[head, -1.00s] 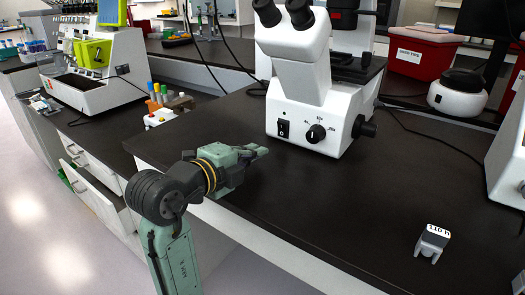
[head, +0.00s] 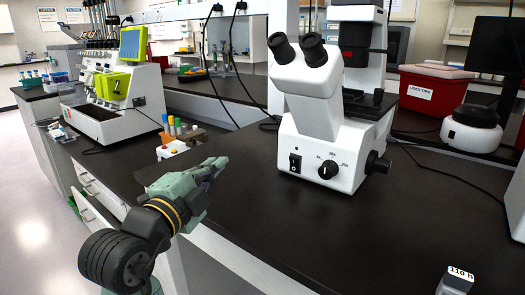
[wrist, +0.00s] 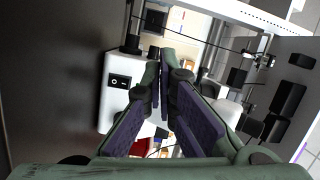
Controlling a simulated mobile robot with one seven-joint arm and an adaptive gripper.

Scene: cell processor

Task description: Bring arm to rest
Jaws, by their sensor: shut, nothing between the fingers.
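My gripper (head: 222,163) is held over the left edge of the dark bench (head: 262,218), left of and in front of the white microscope (head: 322,140). It is green-grey, and its fingers point to the right and away from me. In the wrist view my gripper (wrist: 160,60) has its two purple-padded fingers close together at the tips, with nothing between them. The microscope's white base with its black switch (wrist: 119,81) shows beyond the fingers there.
A white machine with a green screen (head: 133,43) stands at the back left. A rack of coloured tubes (head: 178,135) sits behind my gripper. A small block marked 110 (head: 455,280) is at the front right. The bench middle is clear.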

